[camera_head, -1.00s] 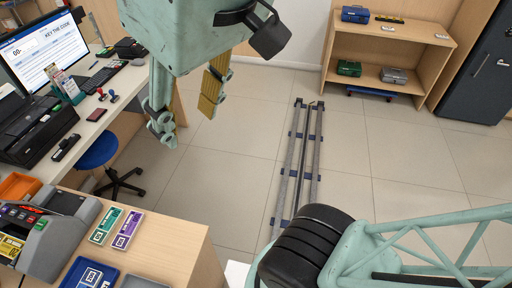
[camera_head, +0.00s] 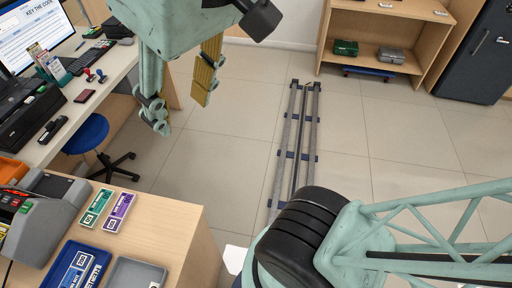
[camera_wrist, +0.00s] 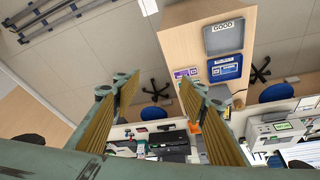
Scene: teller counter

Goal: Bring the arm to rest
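My gripper (camera_head: 182,100) hangs at the top left of the head view, above the floor between the long counter and the near wooden cabinet. Its two yellow-padded fingers are spread wide apart with nothing between them. In the wrist view my gripper (camera_wrist: 152,88) also shows open and empty, with the counters beyond the fingertips. My arm's pale green lattice link crosses the lower right of the head view.
The near wooden cabinet (camera_head: 190,238) bears a blue tray (camera_head: 62,250), a grey tray (camera_head: 135,272), green and purple packs and a grey machine (camera_head: 45,215). A blue stool (camera_head: 88,133) stands by the long counter. A floor rail (camera_head: 297,130) runs to a shelf (camera_head: 390,25).

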